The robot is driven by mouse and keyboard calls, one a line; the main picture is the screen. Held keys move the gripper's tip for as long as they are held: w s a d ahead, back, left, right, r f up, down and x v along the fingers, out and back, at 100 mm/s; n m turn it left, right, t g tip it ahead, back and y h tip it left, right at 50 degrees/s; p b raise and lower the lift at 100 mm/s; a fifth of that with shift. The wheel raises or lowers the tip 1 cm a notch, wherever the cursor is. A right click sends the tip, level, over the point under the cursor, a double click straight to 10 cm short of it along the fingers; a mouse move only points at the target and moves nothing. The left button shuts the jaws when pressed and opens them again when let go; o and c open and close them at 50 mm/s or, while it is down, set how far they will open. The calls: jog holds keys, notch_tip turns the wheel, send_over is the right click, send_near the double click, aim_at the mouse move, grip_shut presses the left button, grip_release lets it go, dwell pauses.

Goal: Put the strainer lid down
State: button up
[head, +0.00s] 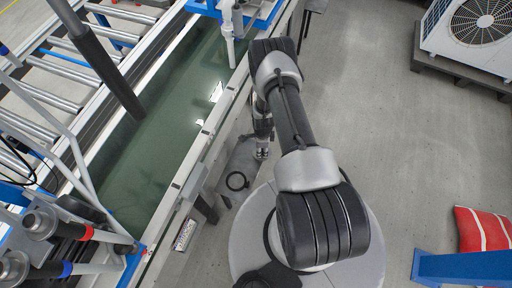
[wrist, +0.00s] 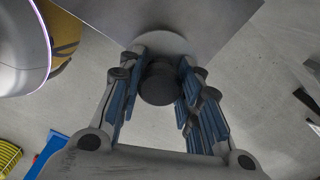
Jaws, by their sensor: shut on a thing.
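My gripper (wrist: 158,92) is shut on the dark round knob (wrist: 158,84) of the strainer lid, with blue-padded fingers on either side. The lid's pale grey disc (wrist: 165,42) shows beyond the knob in the wrist view and overlaps the edge of a grey plate (wrist: 150,12). I cannot tell whether the lid touches the plate. In the head view my gripper (head: 262,152) is at the right side of the small grey shelf (head: 246,160), and the lid cannot be made out. A black ring (head: 237,181) lies on that shelf.
Roller conveyors (head: 50,100) lie farther left. A red striped cushion-like object (head: 482,230) and a blue beam (head: 460,268) are at lower right.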

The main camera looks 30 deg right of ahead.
aim_at(255, 149)
jog(key=shift+w+a+b, duration=0.35)
jog(key=shift+w+a, duration=0.6)
jog(key=shift+w, duration=0.25)
jog(key=shift+s+f, duration=0.1)
jog(key=shift+f, duration=0.2)
jog(key=shift+f+b, duration=0.2)
jog(key=shift+b, duration=0.2)
jog(key=o, duration=1.2)
jog(key=shift+c, duration=0.2)
jog(key=shift+r, duration=0.1)
